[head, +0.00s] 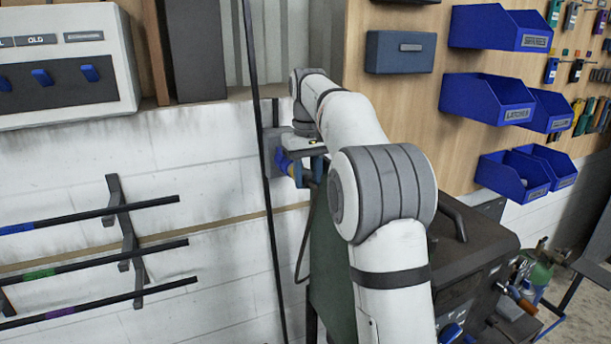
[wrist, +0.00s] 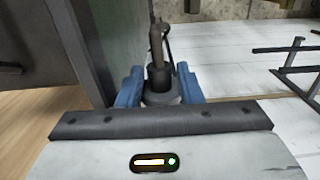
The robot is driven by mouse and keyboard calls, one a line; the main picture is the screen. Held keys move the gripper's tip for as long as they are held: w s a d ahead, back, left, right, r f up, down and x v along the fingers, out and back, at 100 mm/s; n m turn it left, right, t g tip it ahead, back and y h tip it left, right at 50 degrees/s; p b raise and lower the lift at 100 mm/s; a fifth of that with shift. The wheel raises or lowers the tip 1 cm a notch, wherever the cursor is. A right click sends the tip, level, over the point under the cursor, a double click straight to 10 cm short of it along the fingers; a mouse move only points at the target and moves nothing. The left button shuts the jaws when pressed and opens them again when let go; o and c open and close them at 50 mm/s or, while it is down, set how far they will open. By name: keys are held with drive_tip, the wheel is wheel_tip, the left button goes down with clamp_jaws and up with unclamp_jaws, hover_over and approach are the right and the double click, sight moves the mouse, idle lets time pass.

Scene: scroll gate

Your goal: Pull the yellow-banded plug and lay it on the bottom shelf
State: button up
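My gripper (head: 308,174) points down beside a grey wall plate (head: 270,150) in the head view. Its two blue fingers stand apart in the wrist view (wrist: 160,84). Between them is a grey and dark plug-like body (wrist: 159,76), with a dark cable leading away from it. I cannot tell whether the fingers press on it. In the head view, a blue part with some yellow (head: 284,163) shows at the wall plate, just left of the fingers. My arm and gripper hide much of this spot. No bottom shelf can be made out for certain.
A dark machine (head: 465,245) with a green side panel stands right of the gripper. A rack (head: 124,225) with several dark rods is on the white wall at left. A thin dark vertical bar (head: 262,180) runs just left of the gripper. Blue bins (head: 487,98) hang at upper right.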

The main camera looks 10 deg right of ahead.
clamp_jaws()
idle(0.6)
drive_tip(key=shift+r, duration=0.1)
drive_tip(key=shift+s, duration=0.1)
idle(0.5)
drive_tip(key=shift+s, duration=0.1)
drive_tip(key=shift+s, duration=0.1)
drive_tip(key=shift+b, duration=0.3)
drive_tip(key=shift+s+d+b, duration=0.25)
drive_tip(key=shift+s+b, duration=0.4)
drive_tip(key=shift+s, duration=0.45)
drive_tip(key=shift+s+d+b, duration=0.2)
drive_tip(key=shift+s+b, duration=0.45)
drive_tip(key=shift+s, duration=0.4)
